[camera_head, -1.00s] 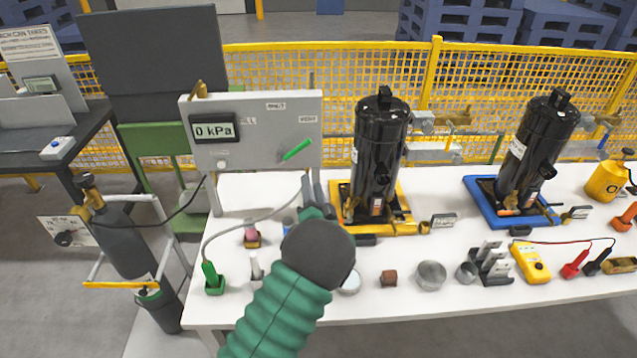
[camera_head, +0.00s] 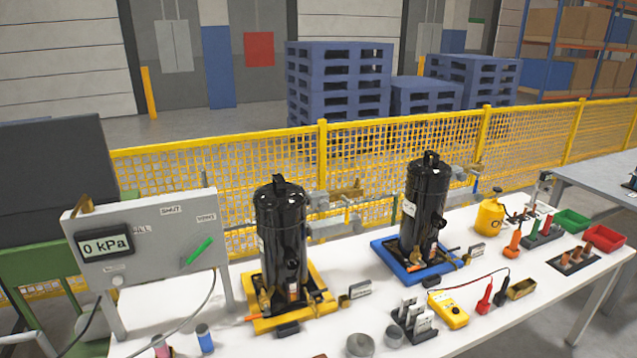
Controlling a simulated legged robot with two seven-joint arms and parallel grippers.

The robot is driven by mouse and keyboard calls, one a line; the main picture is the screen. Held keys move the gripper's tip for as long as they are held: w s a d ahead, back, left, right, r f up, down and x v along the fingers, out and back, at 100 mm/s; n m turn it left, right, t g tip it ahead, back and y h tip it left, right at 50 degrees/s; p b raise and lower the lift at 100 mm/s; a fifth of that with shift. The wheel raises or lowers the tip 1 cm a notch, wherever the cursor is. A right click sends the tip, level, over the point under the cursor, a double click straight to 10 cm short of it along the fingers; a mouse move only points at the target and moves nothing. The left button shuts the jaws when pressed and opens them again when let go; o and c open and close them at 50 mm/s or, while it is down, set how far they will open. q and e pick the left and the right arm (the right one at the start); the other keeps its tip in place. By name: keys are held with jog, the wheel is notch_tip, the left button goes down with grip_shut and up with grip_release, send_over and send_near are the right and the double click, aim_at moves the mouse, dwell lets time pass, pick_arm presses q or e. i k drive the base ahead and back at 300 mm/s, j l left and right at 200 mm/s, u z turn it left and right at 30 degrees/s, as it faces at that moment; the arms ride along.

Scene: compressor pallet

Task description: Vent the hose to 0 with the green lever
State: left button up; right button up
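The green lever (camera_head: 199,251) sits on the right part of the grey panel (camera_head: 150,270) and slants up to the right, below the VENT label (camera_head: 206,218). The gauge display (camera_head: 105,245) at the panel's left reads 0 kPa. The grey hose (camera_head: 205,308) hangs from the panel's lower right and curves down toward the bottom left; its far end is out of view. Neither of my grippers shows in the head view now.
A black compressor (camera_head: 281,240) stands on a yellow tray, and another (camera_head: 424,205) on a blue tray. A yellow meter (camera_head: 448,310), a yellow bottle (camera_head: 489,217), and green and red bins (camera_head: 604,238) occupy the right of the white table. Yellow mesh fencing (camera_head: 360,150) runs behind.

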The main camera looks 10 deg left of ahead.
aim_at(184, 263)
jog(key=u, duration=1.05)
